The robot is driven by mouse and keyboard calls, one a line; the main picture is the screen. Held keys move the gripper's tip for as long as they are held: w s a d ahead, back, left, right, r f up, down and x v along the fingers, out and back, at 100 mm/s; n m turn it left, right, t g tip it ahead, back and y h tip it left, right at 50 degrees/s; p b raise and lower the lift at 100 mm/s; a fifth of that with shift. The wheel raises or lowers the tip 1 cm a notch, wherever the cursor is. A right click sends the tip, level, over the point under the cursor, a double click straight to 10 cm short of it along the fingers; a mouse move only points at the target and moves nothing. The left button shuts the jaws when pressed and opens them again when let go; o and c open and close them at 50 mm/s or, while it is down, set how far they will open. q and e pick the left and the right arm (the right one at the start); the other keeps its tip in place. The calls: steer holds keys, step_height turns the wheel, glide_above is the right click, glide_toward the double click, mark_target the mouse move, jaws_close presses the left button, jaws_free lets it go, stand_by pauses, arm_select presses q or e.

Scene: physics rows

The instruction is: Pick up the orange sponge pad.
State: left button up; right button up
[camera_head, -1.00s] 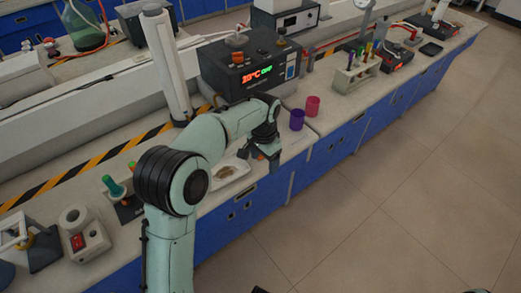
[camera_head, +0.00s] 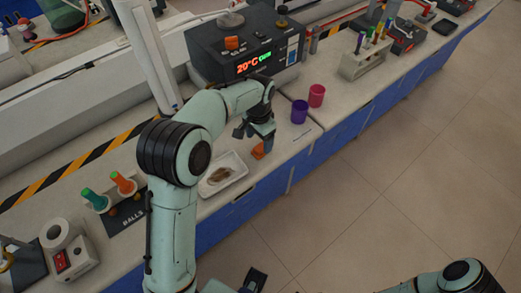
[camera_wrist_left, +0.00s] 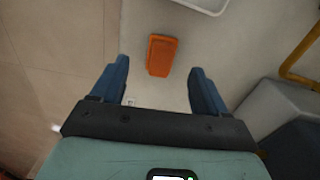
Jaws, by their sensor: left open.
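The orange sponge pad (camera_head: 258,152) lies on the bench just right of a white tray, partly hidden by my left gripper in the head view. In the left wrist view the pad (camera_wrist_left: 162,54) shows whole as a small orange block. My left gripper (camera_head: 254,138) points down over the bench by the pad. Its blue fingers (camera_wrist_left: 160,68) are open, one on either side of the pad's line, with visible gaps; nothing is held. Part of my right arm shows at the bottom right; its gripper's state is unclear.
The white tray (camera_head: 222,176) holds something brownish. A purple cup (camera_head: 299,111) and a pink cup (camera_head: 317,95) stand to the right. A dark box with a 20°C display (camera_head: 240,50) stands behind. The bench's front edge is close to the pad.

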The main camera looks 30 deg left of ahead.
mark_target(259, 148)
arm_select(q)
steer(key=shift+w+a+f, duration=0.1)
steer(key=shift+w+f, duration=0.05)
steer(key=shift+f, duration=2.85)
steer(key=c, duration=1.1)
